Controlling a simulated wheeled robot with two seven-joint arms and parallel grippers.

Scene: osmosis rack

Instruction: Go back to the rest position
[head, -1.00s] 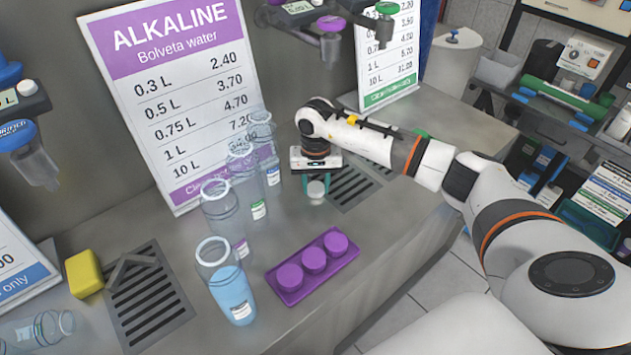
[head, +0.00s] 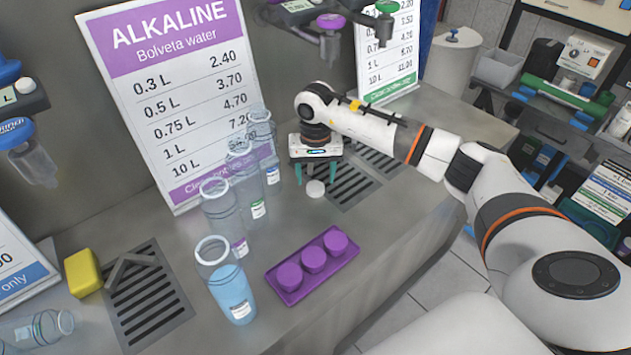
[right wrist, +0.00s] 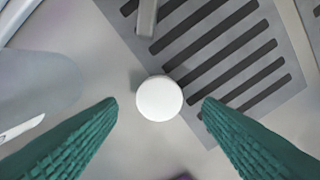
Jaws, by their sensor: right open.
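My right gripper (head: 317,180) is open and empty, with its two green fingers pointing down over the counter. A small round white cap (head: 315,189) lies on the counter below and between the fingertips, beside the drain grate (head: 352,190). In the right wrist view the white cap (right wrist: 159,98) sits between the two spread green fingers (right wrist: 160,108), apart from both. My left gripper is in neither view.
Several clear bottles stand in a row left of the gripper, the nearest (head: 232,290) holding blue liquid. A purple tray (head: 330,271) with three purple caps lies in front. A yellow sponge (head: 83,273) is at left. Price signs (head: 170,110) stand behind.

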